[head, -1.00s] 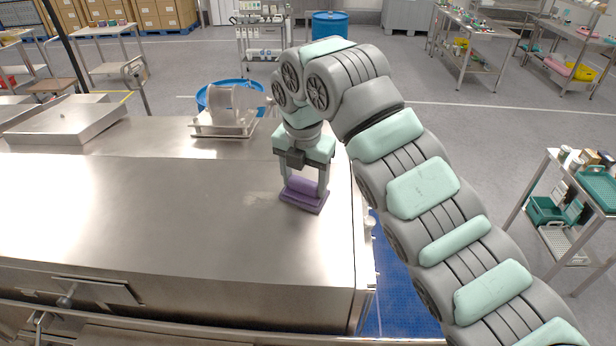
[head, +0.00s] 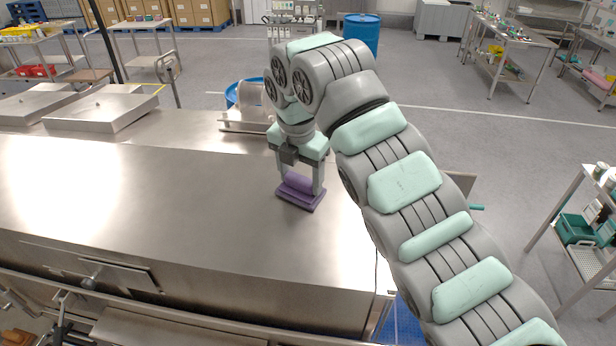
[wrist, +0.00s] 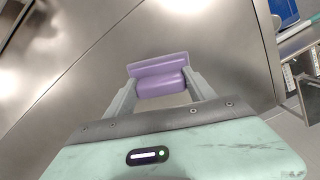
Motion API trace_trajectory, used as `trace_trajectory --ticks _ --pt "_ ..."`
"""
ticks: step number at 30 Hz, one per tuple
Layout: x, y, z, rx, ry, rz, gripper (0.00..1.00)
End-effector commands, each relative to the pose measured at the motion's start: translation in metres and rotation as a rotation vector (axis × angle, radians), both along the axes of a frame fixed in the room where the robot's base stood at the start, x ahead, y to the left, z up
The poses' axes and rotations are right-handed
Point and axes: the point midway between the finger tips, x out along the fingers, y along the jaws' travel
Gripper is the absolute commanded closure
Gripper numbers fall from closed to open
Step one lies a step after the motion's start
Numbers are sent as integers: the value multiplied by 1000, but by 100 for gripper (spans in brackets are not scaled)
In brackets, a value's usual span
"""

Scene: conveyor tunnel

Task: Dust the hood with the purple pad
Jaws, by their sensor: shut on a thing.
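The purple pad (head: 299,194) has a flat base and a rounded grip on top. My gripper (head: 301,183) is shut on the pad's grip, one finger on each side, above the shiny metal hood (head: 150,190). The pad is at or very near the hood's top surface; I cannot tell for sure that it touches. In the wrist view the pad (wrist: 158,69) sits between my two fingers, with the hood's bare metal (wrist: 90,60) beyond it. The part of the hood behind my arm is hidden.
A metal fitting (head: 246,120) stands at the hood's far edge, with a blue drum behind it. A raised metal box lid (head: 103,110) lies at the far left. The hood's left and front top are clear. A shelf cart (head: 590,225) stands at right.

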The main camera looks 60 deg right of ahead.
Motion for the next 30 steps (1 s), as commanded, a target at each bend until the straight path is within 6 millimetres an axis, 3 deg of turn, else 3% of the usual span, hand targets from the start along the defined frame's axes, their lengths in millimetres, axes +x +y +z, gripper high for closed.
trace_trajectory --ticks 30 --pt "63 27 1 1 1 3 84"
